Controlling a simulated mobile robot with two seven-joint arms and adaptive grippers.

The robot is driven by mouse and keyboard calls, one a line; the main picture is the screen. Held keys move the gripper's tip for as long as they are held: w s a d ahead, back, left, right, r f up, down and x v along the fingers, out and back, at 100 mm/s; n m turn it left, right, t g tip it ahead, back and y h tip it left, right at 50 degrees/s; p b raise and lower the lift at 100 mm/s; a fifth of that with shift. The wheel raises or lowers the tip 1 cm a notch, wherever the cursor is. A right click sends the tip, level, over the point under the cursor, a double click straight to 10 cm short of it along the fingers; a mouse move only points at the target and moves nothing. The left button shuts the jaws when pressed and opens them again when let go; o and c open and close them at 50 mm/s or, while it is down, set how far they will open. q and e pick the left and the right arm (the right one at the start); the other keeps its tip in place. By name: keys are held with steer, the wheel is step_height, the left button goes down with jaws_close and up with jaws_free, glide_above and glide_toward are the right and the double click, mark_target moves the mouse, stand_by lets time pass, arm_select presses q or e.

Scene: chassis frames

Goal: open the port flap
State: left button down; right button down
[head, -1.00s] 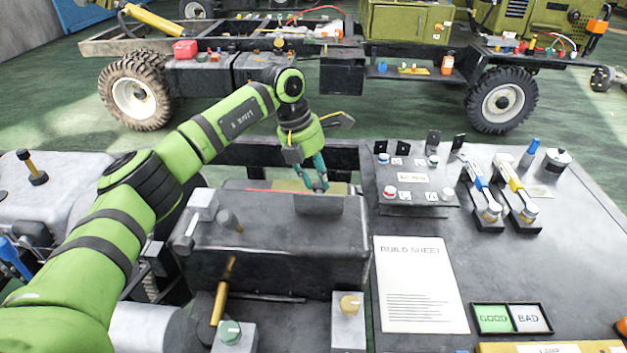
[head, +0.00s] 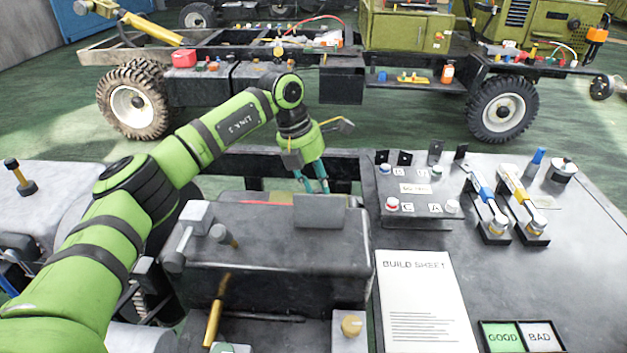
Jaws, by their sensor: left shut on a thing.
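The port flap (head: 319,212) is a small grey plate at the far edge of the top of a dark grey box (head: 262,249). The plate stands up and its broad face is turned toward me. My left gripper (head: 311,187) reaches down from above, with its teal fingers at the plate's upper edge. It is shut on the flap; the exact contact of the fingertips is hard to see. The opening by the flap is not visible. My right gripper is not in view.
To the right are a switch panel (head: 417,189), lever clamps (head: 489,205), a build sheet (head: 421,300) and a GOOD/BAD tray (head: 521,326). A knob (head: 351,326) and a yellow handle (head: 215,322) are in front of the box. Behind is a wheeled chassis (head: 330,75).

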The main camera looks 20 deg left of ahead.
mark_target(321, 190)
arm_select(q)
steer(key=f, duration=0.2)
steer(key=shift+s+d+f, duration=0.1)
steer(key=shift+s+f, duration=0.15)
steer(key=shift+f, duration=0.1)
steer(key=c, duration=1)
jaws_free()
steer(key=shift+w+f+g, duration=0.1)
steer(key=shift+g, duration=0.2)
steer(key=shift+w+d+f, duration=0.1)
steer(key=shift+w+f, duration=0.2)
steer(key=shift+w, duration=0.3)
steer(key=shift+w+d+f, duration=0.1)
steer(key=shift+w+f, duration=0.2)
steer(key=shift+w, duration=0.25)
steer(key=v, duration=1.2)
steer(key=shift+w, duration=0.2)
steer(key=shift+s+d, duration=0.1)
